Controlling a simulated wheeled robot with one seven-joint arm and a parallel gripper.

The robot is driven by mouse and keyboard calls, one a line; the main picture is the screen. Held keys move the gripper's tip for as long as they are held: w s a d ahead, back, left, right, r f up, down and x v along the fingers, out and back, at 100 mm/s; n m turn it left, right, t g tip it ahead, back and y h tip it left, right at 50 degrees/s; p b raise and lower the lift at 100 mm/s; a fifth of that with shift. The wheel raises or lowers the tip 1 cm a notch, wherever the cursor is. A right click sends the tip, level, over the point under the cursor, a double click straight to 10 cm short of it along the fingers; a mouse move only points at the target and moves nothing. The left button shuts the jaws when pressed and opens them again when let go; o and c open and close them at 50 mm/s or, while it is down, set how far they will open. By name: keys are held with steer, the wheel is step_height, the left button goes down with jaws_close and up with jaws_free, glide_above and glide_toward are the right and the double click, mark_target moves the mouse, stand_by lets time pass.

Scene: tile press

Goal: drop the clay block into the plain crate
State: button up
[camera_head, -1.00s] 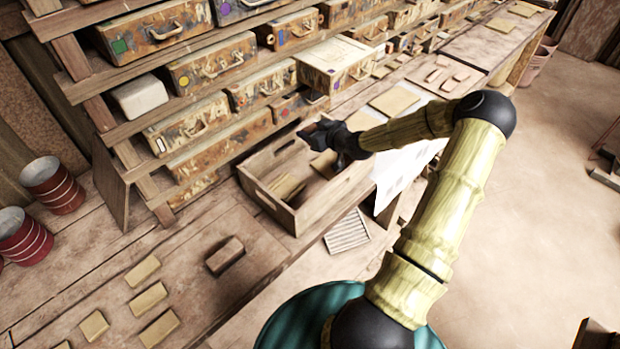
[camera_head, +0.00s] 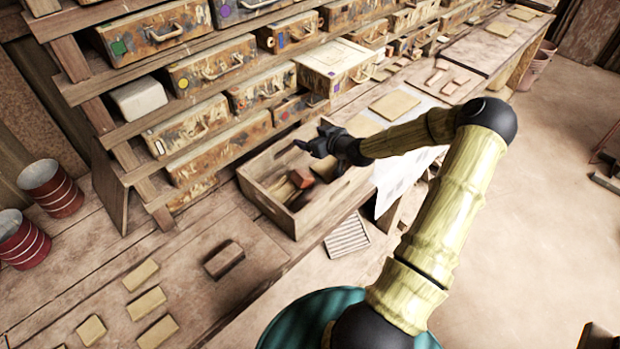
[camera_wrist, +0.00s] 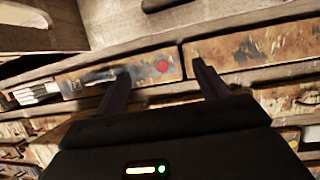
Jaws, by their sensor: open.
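The plain wooden crate (camera_head: 327,208) stands open on the bench, left of my arm. A reddish-brown block, which looks like the clay block (camera_head: 301,179), is inside the crate and seems tilted among other pieces; its lower side is hard to make out. My gripper (camera_head: 315,143) is open over the far part of the crate, apart from the block. In the wrist view the gripper's two fingers (camera_wrist: 160,88) are spread with nothing between them, in front of painted drawer fronts.
A shelf rack of painted cases (camera_head: 213,65) rises just behind the crate. A brown block (camera_head: 224,259) and several pale tiles (camera_head: 147,303) lie on the bench at lower left. A slatted white panel (camera_head: 347,234) is in front of the crate. Red pots (camera_head: 50,188) stand at far left.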

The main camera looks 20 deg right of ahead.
steer(key=b+v, duration=0.2)
steer(key=v, duration=1.5)
stand_by(0.4)
steer(key=s+a+f+g+h, duration=0.1)
steer(key=s+a+f+g, duration=0.2)
steer(key=a+f+g, duration=0.65)
steer(key=s+a+r+m+h, duration=0.2)
steer(key=s+a+r+m, duration=0.1)
steer(key=s+a+r, duration=0.7)
steer(key=shift+a+r+g, duration=0.2)
steer(key=shift+a+g, duration=0.25)
steer(key=shift+a, duration=0.55)
